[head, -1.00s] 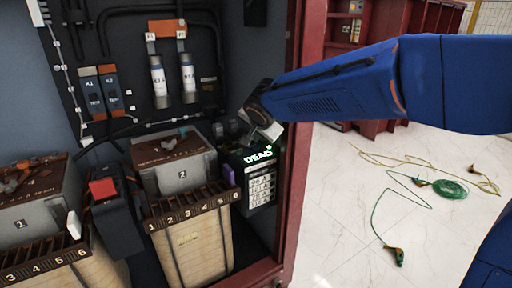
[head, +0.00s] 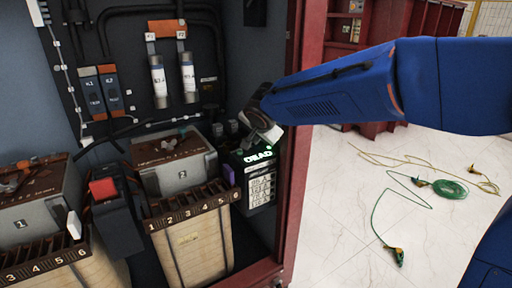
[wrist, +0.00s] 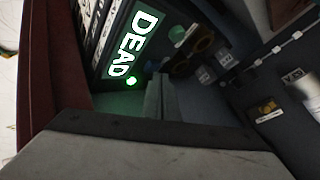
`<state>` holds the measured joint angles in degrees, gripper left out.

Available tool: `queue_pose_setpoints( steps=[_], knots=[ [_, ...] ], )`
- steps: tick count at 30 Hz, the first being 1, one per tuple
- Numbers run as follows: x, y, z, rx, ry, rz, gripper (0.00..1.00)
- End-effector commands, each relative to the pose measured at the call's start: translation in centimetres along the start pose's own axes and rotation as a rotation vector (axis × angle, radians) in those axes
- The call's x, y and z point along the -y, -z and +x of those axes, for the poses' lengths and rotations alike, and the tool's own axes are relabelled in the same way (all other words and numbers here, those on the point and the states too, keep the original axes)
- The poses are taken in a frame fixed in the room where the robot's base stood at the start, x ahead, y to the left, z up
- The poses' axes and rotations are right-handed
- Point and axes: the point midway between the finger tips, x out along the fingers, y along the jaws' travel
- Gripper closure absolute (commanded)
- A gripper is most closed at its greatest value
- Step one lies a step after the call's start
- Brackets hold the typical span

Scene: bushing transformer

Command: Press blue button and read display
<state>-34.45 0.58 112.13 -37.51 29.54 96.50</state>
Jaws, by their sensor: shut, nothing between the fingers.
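The display (head: 258,156) glows with the word "DEAD" on top of a dark box inside the cabinet. It also shows in the wrist view (wrist: 131,42), turned sideways, with a bright green light (wrist: 131,82) next to the text. My gripper (head: 272,135) is shut and empty, just above and behind the display. In the wrist view its closed fingertips (wrist: 158,88) point down beside the display. I cannot make out the blue button; it may be hidden by my gripper. I cannot tell whether the fingertips touch anything.
The cabinet's red frame (head: 295,120) stands close to the right of my gripper. Transformer 2 (head: 163,183) and its numbered terminal strip are left of the display. Two white fuses (head: 188,78) hang on the back panel. Green cable (head: 450,189) lies on the floor outside.

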Motion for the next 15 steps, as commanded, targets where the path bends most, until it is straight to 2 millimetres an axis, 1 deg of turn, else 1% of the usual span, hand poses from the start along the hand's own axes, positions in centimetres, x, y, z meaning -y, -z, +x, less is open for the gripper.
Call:
queue_pose_setpoints(
  steps=[15],
  knots=[
    [-0.27,-0.28,0.37,0.000,0.000,0.001,1.00]
  ],
)
